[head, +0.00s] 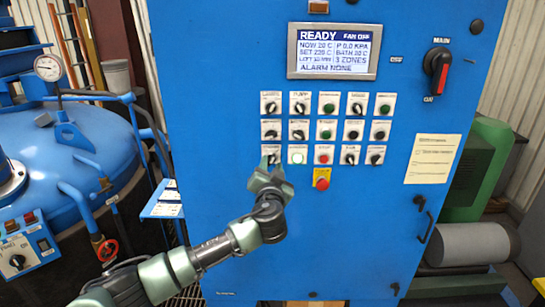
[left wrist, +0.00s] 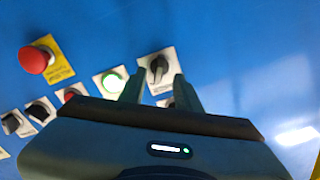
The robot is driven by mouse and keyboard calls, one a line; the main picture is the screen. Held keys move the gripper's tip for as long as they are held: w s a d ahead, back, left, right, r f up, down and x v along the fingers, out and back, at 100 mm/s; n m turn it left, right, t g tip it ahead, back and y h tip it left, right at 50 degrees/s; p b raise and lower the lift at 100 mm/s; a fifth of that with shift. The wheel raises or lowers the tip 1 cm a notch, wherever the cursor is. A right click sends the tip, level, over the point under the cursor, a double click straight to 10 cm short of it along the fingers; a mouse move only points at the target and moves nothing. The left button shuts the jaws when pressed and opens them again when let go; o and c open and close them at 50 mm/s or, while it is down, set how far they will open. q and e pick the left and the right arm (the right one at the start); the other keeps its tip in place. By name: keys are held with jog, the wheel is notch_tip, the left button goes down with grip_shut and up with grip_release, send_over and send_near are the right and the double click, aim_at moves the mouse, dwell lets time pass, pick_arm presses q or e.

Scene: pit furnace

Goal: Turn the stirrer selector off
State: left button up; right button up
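A black selector knob (head: 271,157) on a white plate is at the left end of the panel's bottom row. Its label is too small to read, so I cannot confirm it is the stirrer selector. My left gripper (head: 270,168) is in front of it, partly covering it. In the left wrist view the same knob (left wrist: 158,69) shows between and just beyond the fingertips of my open left gripper (left wrist: 159,88). The fingers look apart from the knob, with nothing held. My right gripper is out of view.
A lit green button (head: 297,154) and a red button (head: 324,154) are in the same row. A red emergency stop (head: 322,183) is below. The display (head: 332,50) reads READY. A main switch (head: 437,70) is at upper right. A blue furnace vessel (head: 75,160) stands left.

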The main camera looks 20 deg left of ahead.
aim_at(271, 160)
pick_arm(q)
jog(key=shift+x, duration=1.15)
jog(key=shift+w+f+p, duration=0.15)
jog(key=shift+w+p, duration=0.1)
jog(key=shift+p, duration=0.05)
jog(key=shift+s, duration=0.1)
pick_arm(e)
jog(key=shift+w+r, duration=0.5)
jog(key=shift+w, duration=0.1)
pick_arm(q)
grip_shut()
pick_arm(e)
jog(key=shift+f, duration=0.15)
